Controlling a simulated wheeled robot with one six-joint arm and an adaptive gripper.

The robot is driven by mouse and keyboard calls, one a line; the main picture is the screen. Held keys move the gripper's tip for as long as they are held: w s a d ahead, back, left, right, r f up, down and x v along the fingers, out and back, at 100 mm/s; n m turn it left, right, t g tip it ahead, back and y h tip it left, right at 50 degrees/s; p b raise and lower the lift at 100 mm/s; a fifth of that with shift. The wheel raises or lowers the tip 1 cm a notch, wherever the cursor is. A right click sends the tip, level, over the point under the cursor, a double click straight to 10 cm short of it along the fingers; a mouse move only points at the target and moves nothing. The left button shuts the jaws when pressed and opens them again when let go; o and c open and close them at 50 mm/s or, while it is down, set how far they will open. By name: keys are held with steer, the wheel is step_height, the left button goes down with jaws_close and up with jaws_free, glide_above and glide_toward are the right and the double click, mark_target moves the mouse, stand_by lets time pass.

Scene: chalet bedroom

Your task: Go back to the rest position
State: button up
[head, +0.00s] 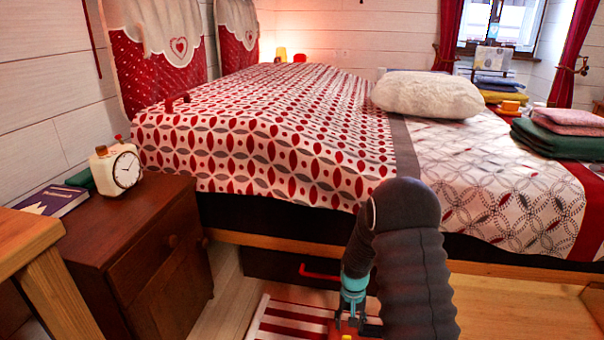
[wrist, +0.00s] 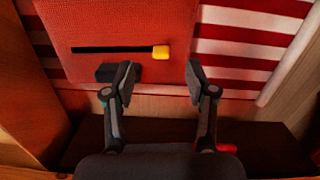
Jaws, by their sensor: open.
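My gripper (head: 350,322) hangs low in front of the bed, partly hidden by my arm in the head view. In the wrist view my gripper (wrist: 160,78) is open, with two dark fingers apart and nothing held between them. A red panel (wrist: 150,25) lies beyond the fingertips. On it is a thin black bar with a yellow end (wrist: 161,52). A small dark block (wrist: 104,72) shows beside the left fingertip. Whether the fingers touch the panel I cannot tell.
The bed (head: 270,130) stands ahead, with a white pillow (head: 427,95) and folded cloths (head: 560,140) on it. A brown nightstand (head: 140,235) with a clock (head: 118,168) and a book (head: 50,201) is on the left. A red-and-white striped rug (head: 285,318) lies on the floor.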

steer(key=s+r+t+p, duration=0.2)
steer(key=s+r, duration=0.7)
steer(key=r, duration=0.6)
steer(key=s+r+n+t+p, duration=0.1)
steer(key=s+r+t+p, duration=0.1)
steer(key=s+r, duration=0.8)
steer(key=s+r+t+p, duration=0.2)
steer(key=s+r, duration=0.8)
steer(key=r, duration=1.1)
steer(key=p, duration=0.2)
steer(key=shift+a+n+p, duration=0.25)
steer(key=shift+n+p, duration=0.05)
steer(key=shift+p, duration=0.05)
steer(key=shift+c, duration=0.2)
